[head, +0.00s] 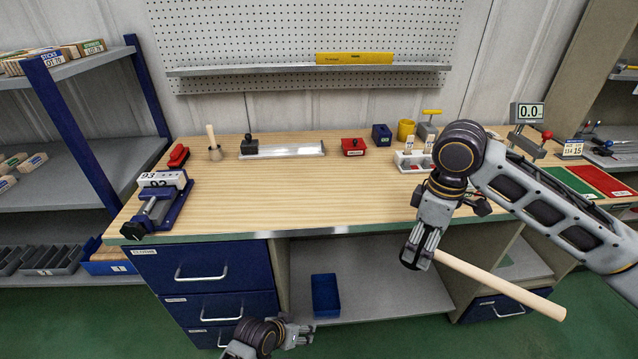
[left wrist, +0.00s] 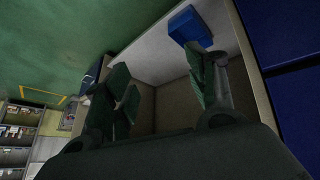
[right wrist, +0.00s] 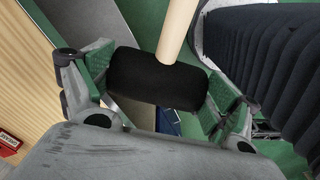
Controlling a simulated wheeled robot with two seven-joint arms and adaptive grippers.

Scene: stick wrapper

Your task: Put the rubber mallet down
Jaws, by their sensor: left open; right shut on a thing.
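The rubber mallet has a black head (right wrist: 158,82) and a long pale wooden handle (head: 500,284). My right gripper (head: 418,258) is shut on the mallet's head, in front of the bench's front edge. In the head view the handle points to the lower right; in the right wrist view the handle (right wrist: 177,30) rises from the head, which sits between both fingers. My left gripper (head: 300,335) is low in front of the drawers and open. In the left wrist view its fingers (left wrist: 165,90) are apart with nothing between them.
The wooden bench top (head: 300,190) is clear in the middle. A blue vise (head: 158,205) stands at its left end. A metal plate (head: 290,150), a red box (head: 353,147) and a yellow cup (head: 405,129) stand along the back. A blue bin (head: 325,295) sits on the lower shelf.

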